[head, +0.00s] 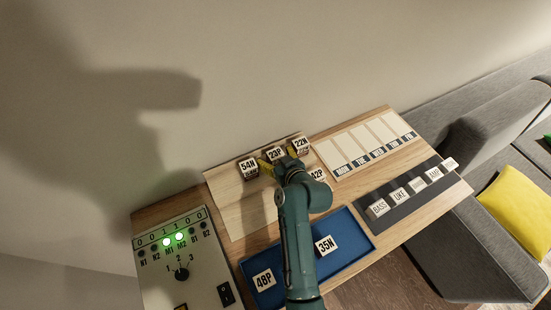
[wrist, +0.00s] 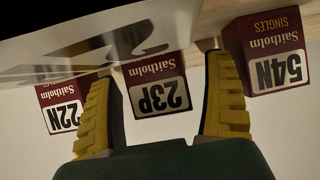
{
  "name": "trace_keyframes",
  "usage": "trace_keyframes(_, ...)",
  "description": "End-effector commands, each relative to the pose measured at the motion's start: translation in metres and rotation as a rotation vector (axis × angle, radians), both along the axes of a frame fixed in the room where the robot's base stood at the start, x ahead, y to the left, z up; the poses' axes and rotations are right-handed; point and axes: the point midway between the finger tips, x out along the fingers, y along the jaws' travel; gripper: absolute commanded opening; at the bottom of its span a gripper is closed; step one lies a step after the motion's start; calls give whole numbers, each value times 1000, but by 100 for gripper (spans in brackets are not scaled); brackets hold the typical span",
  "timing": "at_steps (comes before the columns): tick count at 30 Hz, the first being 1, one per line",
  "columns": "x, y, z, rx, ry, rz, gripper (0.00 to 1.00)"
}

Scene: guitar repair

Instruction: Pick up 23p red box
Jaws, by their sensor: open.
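The 23P red box (wrist: 155,88) shows upside down in the wrist view, with a white label, between my two yellow fingers. In the head view its 23P label (head: 276,154) shows at the back of the wooden board. My gripper (wrist: 163,95) is open around the 23P box, with a gap on each side. My arm hides part of the box's surroundings in the head view.
The 54N box (head: 249,168) and the 22N box (head: 300,146) stand on either side, close to my fingers. A box labelled 42P (head: 317,175) sits partly behind my arm. A blue tray (head: 352,228) holds the 35N and 48P boxes. A control panel (head: 205,278) stands at the left.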

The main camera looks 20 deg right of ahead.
Motion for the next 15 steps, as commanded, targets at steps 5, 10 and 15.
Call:
trace_keyframes(5, 0, 0, 1, 0, 0, 0, 60)
trace_keyframes(10, 0, 0, 1, 0, 0, 0, 28)
trace_keyframes(15, -1, 0, 0, 0, 0, 0, 9)
